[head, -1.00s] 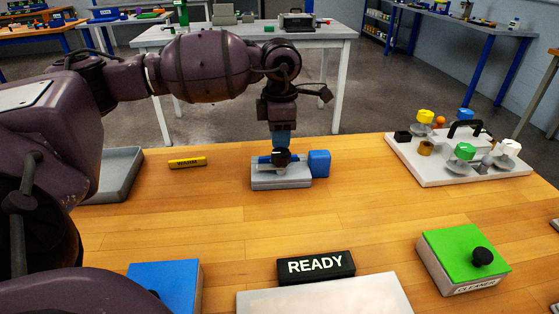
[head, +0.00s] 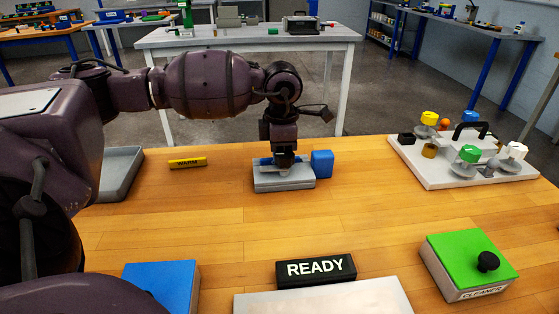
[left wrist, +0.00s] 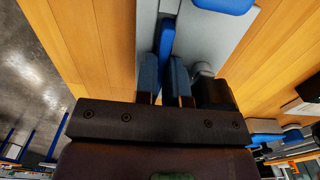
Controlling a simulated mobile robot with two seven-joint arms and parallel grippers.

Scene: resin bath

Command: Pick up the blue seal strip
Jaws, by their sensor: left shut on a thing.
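The blue seal strip (left wrist: 165,38) lies along a grey fixture block (head: 285,184), and part of it shows to the left of my gripper in the head view (head: 264,161). My left gripper (left wrist: 164,78) points down over the fixture, with its two fingers on either side of the strip and shut on it. The gripper also shows in the head view (head: 284,157). The strip appears still at the fixture; the gripper hides part of it. My right gripper is not in view.
A blue block (head: 322,163) sits at the fixture's right end. A dark knob (left wrist: 211,92) is close beside the fingers. A yellow WARM bar (head: 187,163) and grey tray (head: 121,172) are to the left. A white board (head: 450,180) with colored knobs is to the right.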

